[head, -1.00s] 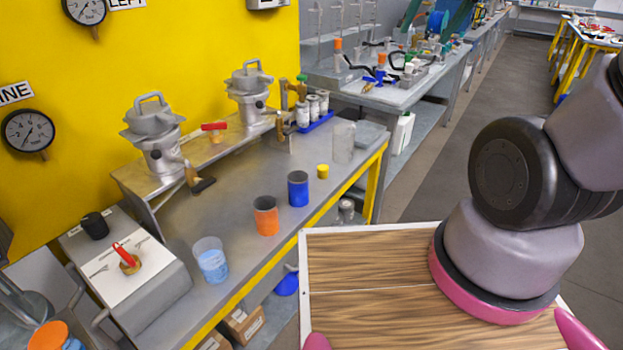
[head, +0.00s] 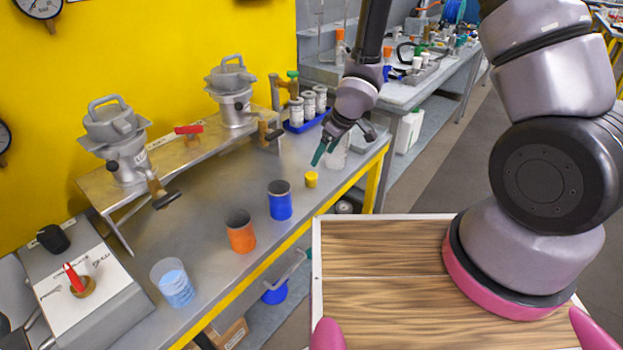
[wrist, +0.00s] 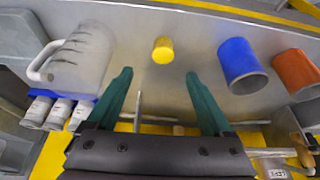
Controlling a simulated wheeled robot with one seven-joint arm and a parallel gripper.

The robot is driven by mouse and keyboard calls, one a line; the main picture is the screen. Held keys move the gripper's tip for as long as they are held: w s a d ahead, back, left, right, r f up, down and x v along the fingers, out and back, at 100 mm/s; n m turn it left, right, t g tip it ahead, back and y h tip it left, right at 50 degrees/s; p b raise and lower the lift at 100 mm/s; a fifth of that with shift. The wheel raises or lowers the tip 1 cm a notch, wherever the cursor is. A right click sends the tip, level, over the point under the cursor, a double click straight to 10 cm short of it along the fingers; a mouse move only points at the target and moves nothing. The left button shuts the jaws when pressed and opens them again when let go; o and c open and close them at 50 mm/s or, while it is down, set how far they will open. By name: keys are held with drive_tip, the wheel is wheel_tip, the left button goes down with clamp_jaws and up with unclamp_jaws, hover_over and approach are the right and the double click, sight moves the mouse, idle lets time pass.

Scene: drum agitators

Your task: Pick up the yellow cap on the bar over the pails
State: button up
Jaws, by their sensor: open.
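The small yellow cap (head: 311,179) stands on the grey bench top near its front edge, to the right of a blue cup (head: 280,203). My gripper (head: 322,156) is above the bench, just above and slightly right of the cap in the head view, with its green fingers pointing down. In the wrist view my gripper (wrist: 158,80) is open and empty. There the yellow cap (wrist: 163,49) lies beyond the fingertips, about midway between them, and is not touched.
An orange cup (head: 240,235) and a clear beaker of blue liquid (head: 172,284) stand farther left. A clear jug (wrist: 80,58) is left of the fingers in the wrist view. A blue rack of vials (head: 306,112) and a raised metal shelf (head: 170,155) are behind.

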sight(311, 175)
drive_tip(key=x, duration=0.5)
drive_tip(key=shift+s+a+f, duration=0.2)
drive_tip(key=shift+s, duration=0.1)
drive_tip(key=shift+x, duration=3)
drive_tip(key=shift+w+r, duration=0.1)
clamp_jaws()
drive_tip(key=shift+r, duration=0.15)
wheel_tip(311, 175, up, 10)
drive_tip(key=shift+f, duration=0.15)
